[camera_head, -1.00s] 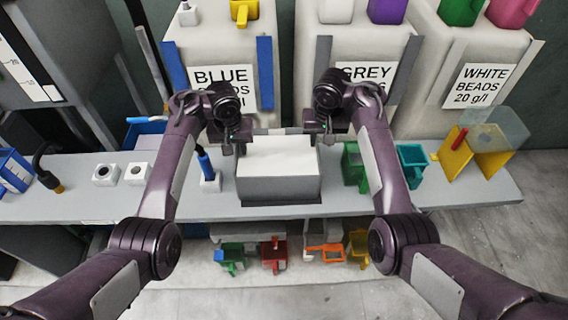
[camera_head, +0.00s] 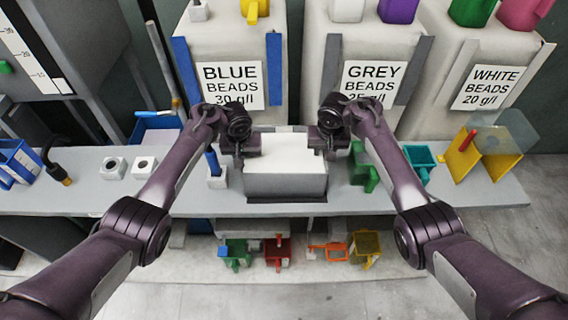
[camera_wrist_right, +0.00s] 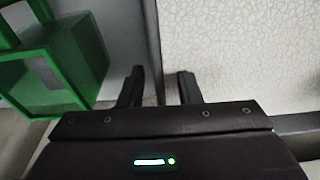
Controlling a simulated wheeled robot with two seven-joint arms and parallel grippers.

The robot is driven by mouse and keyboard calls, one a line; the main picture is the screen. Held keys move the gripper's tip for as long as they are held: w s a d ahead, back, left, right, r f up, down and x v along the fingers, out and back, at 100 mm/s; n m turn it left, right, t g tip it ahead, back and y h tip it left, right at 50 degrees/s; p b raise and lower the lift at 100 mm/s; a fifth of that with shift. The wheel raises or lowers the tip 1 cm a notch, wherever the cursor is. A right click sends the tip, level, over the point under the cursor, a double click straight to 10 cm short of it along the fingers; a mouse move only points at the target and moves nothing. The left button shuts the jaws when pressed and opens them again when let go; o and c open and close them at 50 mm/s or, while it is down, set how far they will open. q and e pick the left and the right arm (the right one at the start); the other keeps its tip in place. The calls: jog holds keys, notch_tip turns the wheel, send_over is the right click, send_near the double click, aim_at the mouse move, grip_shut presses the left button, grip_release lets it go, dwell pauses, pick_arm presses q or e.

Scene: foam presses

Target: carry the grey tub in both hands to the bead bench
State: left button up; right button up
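The grey tub (camera_head: 285,187) stands on the grey bench, filled with a white, level load. My left gripper (camera_head: 240,152) is at the tub's left end; its fingers are too small and dark to read. My right gripper (camera_head: 327,148) is at the right end. In the right wrist view the right gripper (camera_wrist_right: 161,82) has its two fingers apart, with the tub's thin wall (camera_wrist_right: 152,35) running between them. One finger is outside the wall, the other on the side of the white load (camera_wrist_right: 240,50).
Behind the bench stand large bins labelled blue (camera_head: 232,85), grey (camera_head: 374,85) and white (camera_head: 489,88) beads. A green container (camera_head: 363,170) sits close to the tub's right end. A white block with a blue handle (camera_head: 217,178) is close on the left. Coloured containers lie below the bench.

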pick_arm(q)
grip_shut()
pick_arm(e)
grip_shut()
jog(key=shift+r, duration=0.1)
